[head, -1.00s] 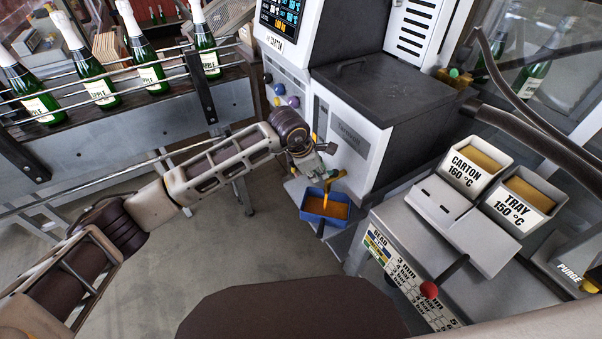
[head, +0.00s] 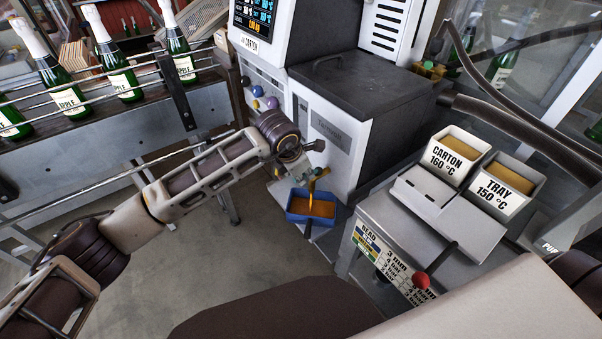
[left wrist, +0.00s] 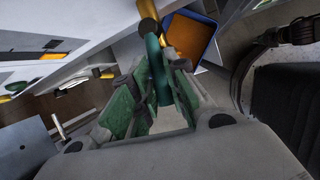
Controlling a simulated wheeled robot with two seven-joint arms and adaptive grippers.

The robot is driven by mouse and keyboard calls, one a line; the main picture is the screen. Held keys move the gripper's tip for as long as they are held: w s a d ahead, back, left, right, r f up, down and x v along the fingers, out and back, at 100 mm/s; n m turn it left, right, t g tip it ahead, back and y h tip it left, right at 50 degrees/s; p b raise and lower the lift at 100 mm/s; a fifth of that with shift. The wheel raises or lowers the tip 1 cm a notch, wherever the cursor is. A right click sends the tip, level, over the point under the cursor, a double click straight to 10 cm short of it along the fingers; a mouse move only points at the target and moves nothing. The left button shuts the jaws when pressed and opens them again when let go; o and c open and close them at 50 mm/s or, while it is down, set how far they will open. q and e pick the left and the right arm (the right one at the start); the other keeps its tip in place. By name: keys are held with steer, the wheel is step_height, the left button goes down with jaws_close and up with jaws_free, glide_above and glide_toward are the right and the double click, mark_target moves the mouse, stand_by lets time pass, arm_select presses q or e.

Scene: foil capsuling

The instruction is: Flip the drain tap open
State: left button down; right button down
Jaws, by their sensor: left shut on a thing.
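The drain tap shows as a small yellow-brass fitting (head: 318,173) low on the front of the white melter, above a blue catch tray (head: 298,213). The tray holds orange material. My left gripper (head: 306,176) is at the tap, and its fingers are small in the head view. In the left wrist view, the green-padded fingers of my left gripper (left wrist: 156,100) are closed on the tap's teal lever (left wrist: 156,65). Brass pipe (left wrist: 148,12) runs above the lever, and the blue tray (left wrist: 213,45) lies beyond it. My right gripper is out of view.
The white melter with its dark lid (head: 360,88) stands behind the tap. A grey bench with a red-knobbed lever (head: 421,281) and bins labelled CARTON (head: 443,156) and TRAY (head: 496,193) is at right. A conveyor with green bottles (head: 124,86) is at left.

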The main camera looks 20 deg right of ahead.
arm_select(q)
steer(key=c, duration=1.4)
jaws_free()
steer(key=shift+c, duration=0.2)
steer(key=shift+r, duration=0.1)
steer(key=shift+v, duration=5.95)
